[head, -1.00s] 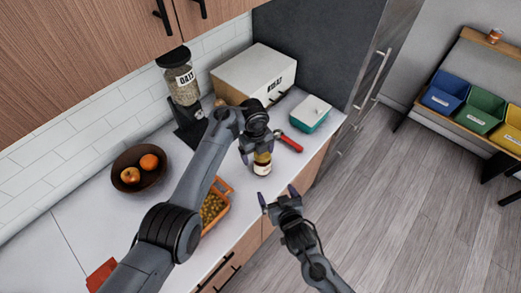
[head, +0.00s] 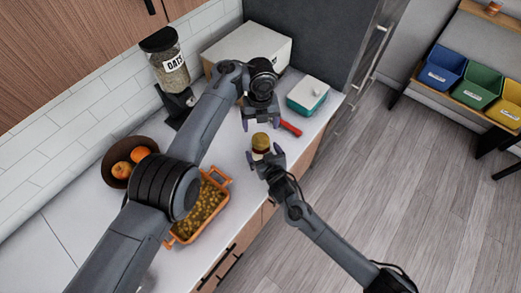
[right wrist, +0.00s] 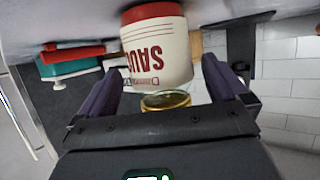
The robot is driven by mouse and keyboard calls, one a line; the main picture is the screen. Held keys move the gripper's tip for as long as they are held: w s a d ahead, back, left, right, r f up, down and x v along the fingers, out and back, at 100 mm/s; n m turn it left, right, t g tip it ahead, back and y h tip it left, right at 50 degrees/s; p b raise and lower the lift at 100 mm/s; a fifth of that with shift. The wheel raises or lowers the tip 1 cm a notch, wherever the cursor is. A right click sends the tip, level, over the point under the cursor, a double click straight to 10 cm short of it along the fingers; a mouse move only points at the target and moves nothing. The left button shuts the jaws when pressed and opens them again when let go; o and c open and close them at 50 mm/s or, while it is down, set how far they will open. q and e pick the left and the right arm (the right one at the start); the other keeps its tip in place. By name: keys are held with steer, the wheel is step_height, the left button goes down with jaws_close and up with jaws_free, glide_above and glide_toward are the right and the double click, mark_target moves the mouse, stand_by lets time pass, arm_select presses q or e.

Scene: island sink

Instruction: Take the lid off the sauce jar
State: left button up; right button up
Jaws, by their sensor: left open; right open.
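The sauce jar (head: 258,155) stands upright near the counter's front edge, its gold lid (head: 260,141) on top. In the right wrist view the jar (right wrist: 158,52) appears upside down, with a white "SAUCE" label, a red band at its base and the gold lid (right wrist: 165,100) toward the picture's bottom. My right gripper (head: 265,158) is open at the jar's front side; the jar shows between its spread fingers, and I cannot tell whether they touch it. My left gripper (head: 261,121) is open and empty, just behind the jar in the head view.
An orange dish (head: 222,184) of food and a brown fruit bowl (head: 112,174) stand left. A red-handled item (head: 290,128), a teal-and-white box (head: 307,96), a white box (head: 240,45) and an oats dispenser (head: 165,62) lie behind. Counter around the jar is narrow.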

steer(key=shift+x, duration=1.4)
